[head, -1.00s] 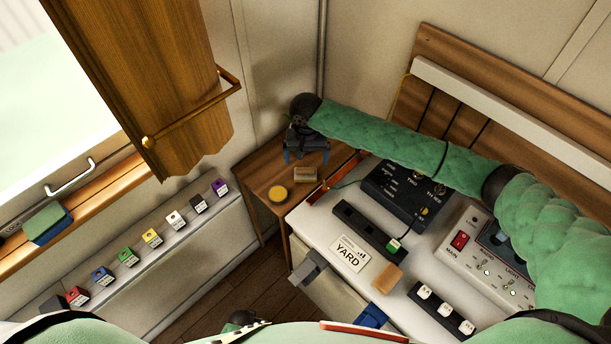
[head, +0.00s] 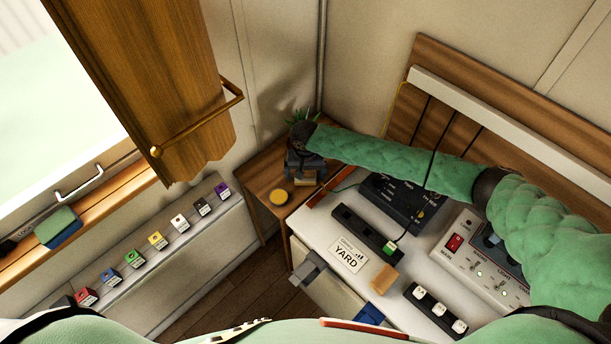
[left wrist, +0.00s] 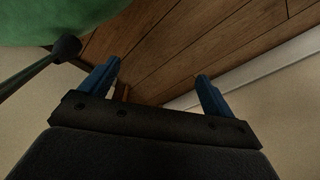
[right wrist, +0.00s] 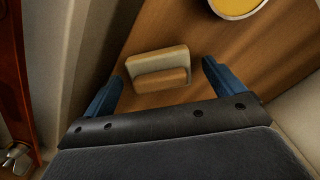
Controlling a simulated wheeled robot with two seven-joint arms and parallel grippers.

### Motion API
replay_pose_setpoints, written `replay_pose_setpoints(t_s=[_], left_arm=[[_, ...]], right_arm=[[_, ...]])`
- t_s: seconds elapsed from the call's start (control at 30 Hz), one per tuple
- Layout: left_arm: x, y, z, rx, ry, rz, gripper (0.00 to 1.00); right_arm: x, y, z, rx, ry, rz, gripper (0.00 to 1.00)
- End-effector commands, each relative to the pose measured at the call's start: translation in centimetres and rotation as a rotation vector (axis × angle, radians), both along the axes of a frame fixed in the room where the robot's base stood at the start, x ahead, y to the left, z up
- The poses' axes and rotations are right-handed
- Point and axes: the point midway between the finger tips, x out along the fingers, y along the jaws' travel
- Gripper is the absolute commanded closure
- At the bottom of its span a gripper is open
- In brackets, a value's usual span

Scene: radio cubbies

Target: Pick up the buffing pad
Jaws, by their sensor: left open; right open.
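The buffing pad, which I take to be the small block with a cream layer and a wooden part (right wrist: 158,60), lies on the wooden side table. In the right wrist view it sits ahead of and between the open blue fingers of my right gripper (right wrist: 164,76), with nothing gripped. In the head view the right gripper (head: 304,172) is above the side table and partly covers the pad (head: 305,182). My left gripper (left wrist: 155,80) is open and empty in the left wrist view, facing the plank floor.
A yellow round disc (head: 279,196) lies beside the pad on the side table (head: 262,178). A green plant (head: 300,117) stands behind the gripper. The white desk (head: 325,225) holds a YARD card (head: 348,254), a tan block (head: 384,277) and control boxes. Coloured cubes line the left ledge.

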Motion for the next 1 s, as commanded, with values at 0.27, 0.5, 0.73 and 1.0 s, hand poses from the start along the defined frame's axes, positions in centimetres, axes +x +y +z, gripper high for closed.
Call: replay_pose_setpoints(t_s=[0.27, 0.5, 0.73, 1.0], left_arm=[[0.0, 0.0, 0.0, 0.0, 0.0, 0.0, 0.11], [0.0, 0.1, 0.0, 0.001, 0.0, 0.001, 0.11], [-0.1, 0.1, -0.2, 0.002, 0.004, 0.001, 0.11], [1.6, -1.5, 1.9, -0.01, 0.017, 0.007, 0.11]], right_arm=[[0.0, 0.0, 0.0, 0.0, 0.0, 0.0, 0.26], [0.0, 0.0, 0.0, 0.0, 0.0, 0.0, 0.58], [0.0, 0.0, 0.2, 0.0, 0.0, 0.0, 0.58], [0.0, 0.0, 3.5, 0.001, -0.001, 0.0, 0.58]])
